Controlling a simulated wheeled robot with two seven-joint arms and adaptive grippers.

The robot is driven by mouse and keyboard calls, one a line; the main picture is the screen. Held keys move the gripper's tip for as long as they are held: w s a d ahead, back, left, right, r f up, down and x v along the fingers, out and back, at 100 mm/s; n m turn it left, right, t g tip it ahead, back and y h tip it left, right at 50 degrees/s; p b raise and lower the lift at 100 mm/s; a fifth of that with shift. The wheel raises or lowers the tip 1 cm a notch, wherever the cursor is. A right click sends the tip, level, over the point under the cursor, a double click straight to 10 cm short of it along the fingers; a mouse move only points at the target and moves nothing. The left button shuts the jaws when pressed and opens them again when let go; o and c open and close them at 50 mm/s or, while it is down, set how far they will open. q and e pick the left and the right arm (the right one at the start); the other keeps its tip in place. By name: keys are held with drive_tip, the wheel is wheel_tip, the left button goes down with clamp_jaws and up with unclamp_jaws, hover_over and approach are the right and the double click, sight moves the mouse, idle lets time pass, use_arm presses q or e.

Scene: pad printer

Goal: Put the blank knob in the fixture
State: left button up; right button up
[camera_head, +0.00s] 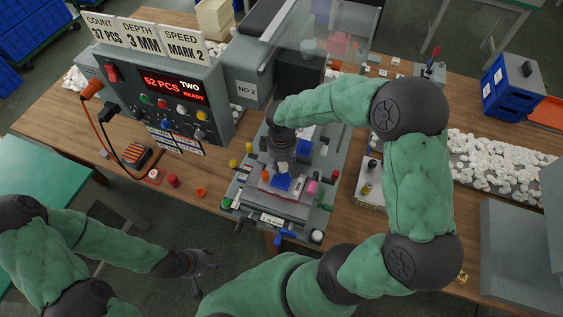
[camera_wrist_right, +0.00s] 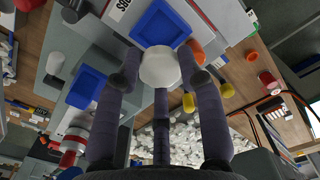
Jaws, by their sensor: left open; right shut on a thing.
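The blank knob (camera_wrist_right: 160,68) is a white round piece held between the dark fingers of my right gripper (camera_wrist_right: 163,80) in the right wrist view. In the head view my right gripper (camera_head: 282,166) points down over the pad printer's bed. A blue square fixture (camera_wrist_right: 161,24) with a raised rim lies just beyond the knob in the wrist view; its blue (camera_head: 281,182) shows below the fingers in the head view. I cannot tell whether knob and fixture touch. My left gripper (camera_head: 200,266) is open and empty, low in front of the table.
A control box (camera_head: 165,90) with a lit display stands left of the printer. A second blue square piece (camera_wrist_right: 86,88) lies beside the fixture. White knobs (camera_head: 495,165) fill a tray at right. A blue bin (camera_head: 510,85) stands behind it. Orange and yellow caps lie nearby.

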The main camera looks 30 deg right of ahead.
drive_tip(key=shift+f, duration=0.15)
drive_tip(key=b, duration=0.4)
hover_over(282, 179)
drive_tip(key=shift+f, duration=2.5)
drive_tip(key=shift+f, duration=0.15)
drive_tip(key=shift+f+b, duration=0.35)
drive_tip(key=shift+b, duration=0.1)
drive_tip(key=shift+f+b, duration=0.3)
drive_tip(key=shift+f, duration=0.05)
drive_tip(key=o, duration=0.9)
drive_tip(key=shift+r, duration=0.1)
drive_tip(key=shift+r+p, duration=2.3)
drive_tip(key=shift+r, duration=0.7)
